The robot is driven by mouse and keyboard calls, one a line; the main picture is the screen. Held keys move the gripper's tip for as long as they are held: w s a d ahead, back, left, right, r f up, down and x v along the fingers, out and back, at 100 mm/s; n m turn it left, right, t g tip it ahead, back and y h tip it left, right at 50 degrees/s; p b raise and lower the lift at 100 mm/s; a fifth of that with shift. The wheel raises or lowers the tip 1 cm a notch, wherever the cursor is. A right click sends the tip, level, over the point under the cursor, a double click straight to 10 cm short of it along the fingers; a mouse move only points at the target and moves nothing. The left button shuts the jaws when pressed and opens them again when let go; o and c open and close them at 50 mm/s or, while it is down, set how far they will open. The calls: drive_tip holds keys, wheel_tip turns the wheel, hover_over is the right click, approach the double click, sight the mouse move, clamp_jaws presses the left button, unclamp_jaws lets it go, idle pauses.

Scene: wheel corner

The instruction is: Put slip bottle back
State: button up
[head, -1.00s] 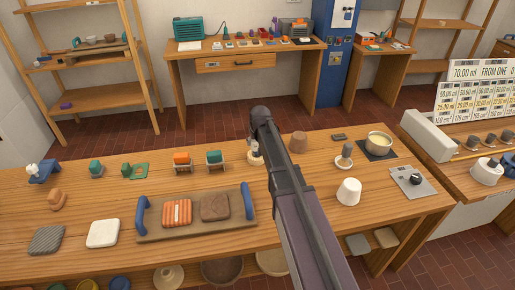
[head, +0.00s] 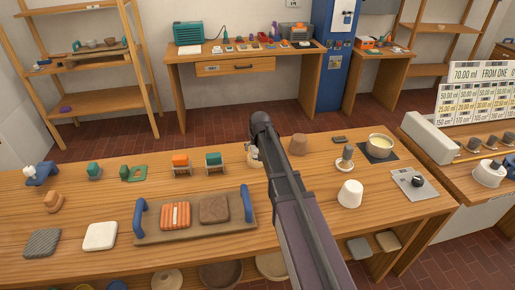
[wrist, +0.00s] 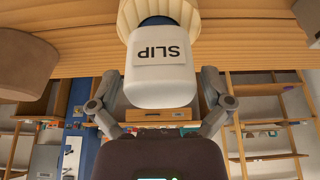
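The slip bottle (wrist: 160,75) is white with a dark blue band and a label reading SLIP. It fills the middle of the wrist view, which is upside down, so the bottle is upright. A pale round stand (wrist: 160,12) shows under it; I cannot tell whether they touch. My gripper (wrist: 160,80) has one finger on each side of the bottle, close against its sides. In the head view my arm hides most of the gripper and bottle; a pale bit of the bottle (head: 252,152) shows left of the arm at the table's far edge.
A brown cup-like block (head: 298,144) stands right of my arm. A white cup (head: 350,194), a stamp-like tool (head: 346,157) and a pot (head: 380,145) are further right. A tray with blue handles (head: 195,235) lies in front on the left. Small orange (head: 181,160) and green (head: 213,159) items stand left of the bottle.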

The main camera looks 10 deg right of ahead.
drive_tip(key=shift+f, duration=0.2)
drive_tip(key=p+v, duration=0.5)
drive_tip(key=v, duration=0.1)
drive_tip(key=shift+r, duration=0.1)
drive_tip(key=p+v, duration=0.7)
drive_tip(key=shift+r+p, duration=0.3)
drive_tip(key=shift+r, duration=0.05)
idle(0.3)
drive_tip(key=shift+s, duration=0.1)
idle(0.6)
drive_tip(key=s+f+g, duration=0.1)
drive_tip(key=s+g, duration=0.3)
drive_tip(key=s, duration=2)
drive_tip(key=shift+d+f, duration=0.15)
drive_tip(key=shift+f, duration=0.05)
